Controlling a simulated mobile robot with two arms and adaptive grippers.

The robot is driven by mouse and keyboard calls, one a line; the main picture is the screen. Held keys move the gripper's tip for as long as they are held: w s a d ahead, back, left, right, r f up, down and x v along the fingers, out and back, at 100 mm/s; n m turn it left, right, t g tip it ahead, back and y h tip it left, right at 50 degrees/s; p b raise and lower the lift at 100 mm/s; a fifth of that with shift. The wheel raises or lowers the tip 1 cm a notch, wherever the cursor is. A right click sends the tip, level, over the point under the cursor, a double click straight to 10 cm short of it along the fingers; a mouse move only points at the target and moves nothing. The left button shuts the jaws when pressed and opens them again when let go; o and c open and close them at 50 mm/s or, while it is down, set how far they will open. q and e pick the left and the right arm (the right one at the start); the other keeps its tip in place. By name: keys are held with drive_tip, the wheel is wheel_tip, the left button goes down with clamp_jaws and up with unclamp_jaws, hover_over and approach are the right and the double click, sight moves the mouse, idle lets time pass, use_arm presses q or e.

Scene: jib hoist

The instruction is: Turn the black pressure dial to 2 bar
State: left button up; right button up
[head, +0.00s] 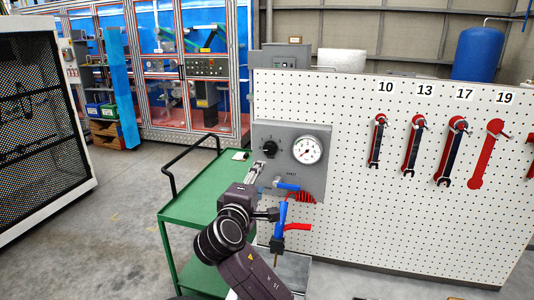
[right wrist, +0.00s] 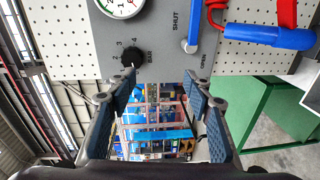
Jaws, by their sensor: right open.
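The black pressure dial (head: 269,148) sits on a grey panel (head: 318,185), left of a round white gauge (head: 307,150). In the right wrist view the dial (right wrist: 132,57) has the numbers 2, 3 and 4 and the word BAR around it; its setting is too small to tell. My right gripper (head: 257,170) is just below the dial in the head view. In the right wrist view the gripper (right wrist: 160,79) is open and empty, with the dial beyond the left fingertip, not between the fingers. The gauge (right wrist: 122,5) is partly cut off. My left gripper is not in view.
A blue valve lever (head: 287,186) marked SHUT and OPEN is below the gauge. A blue air gun (right wrist: 268,36) and red hose (head: 302,197) hang close to my right arm. A green cart (head: 190,190) stands at left. Wrenches hang on the white pegboard (head: 350,220).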

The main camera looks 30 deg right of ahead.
drive_tip(key=h, duration=0.1)
approach(269, 150)
drive_tip(key=w+d, duration=0.1)
drive_tip(key=p+x, duration=0.3)
drive_tip(key=x, duration=0.4)
drive_tip(key=shift+f+p, duration=0.1)
drive_tip(key=shift+p, duration=0.25)
